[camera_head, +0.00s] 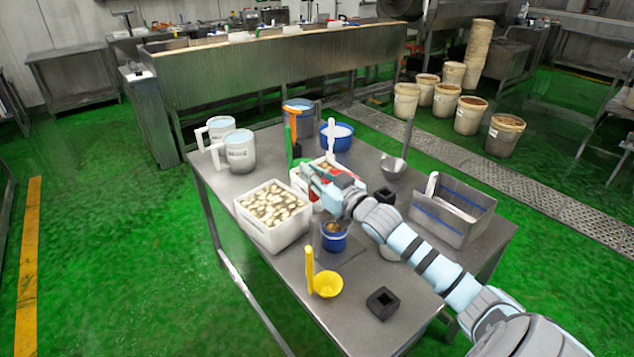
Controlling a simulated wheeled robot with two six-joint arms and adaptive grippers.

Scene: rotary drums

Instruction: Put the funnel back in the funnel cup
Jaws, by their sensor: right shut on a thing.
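My right arm comes in from the lower right. Its gripper (308,176) is over the table, above the back right edge of the white bin of pale pieces. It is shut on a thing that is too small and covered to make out. I cannot tell for sure which item is the funnel. A yellow funnel-like scoop with an upright handle (327,284) stands at the table's near side. A small blue cup (333,238) stands below my forearm. I cannot tell whether it is the funnel cup. My left gripper is not in view.
The steel table (355,290) also holds the white bin (272,238), white-handled jugs (239,152), a blue bowl (336,138), a grey ladle (393,164), a metal tray (450,225) and a black block (382,302). Several buckets (470,116) stand on the green floor behind.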

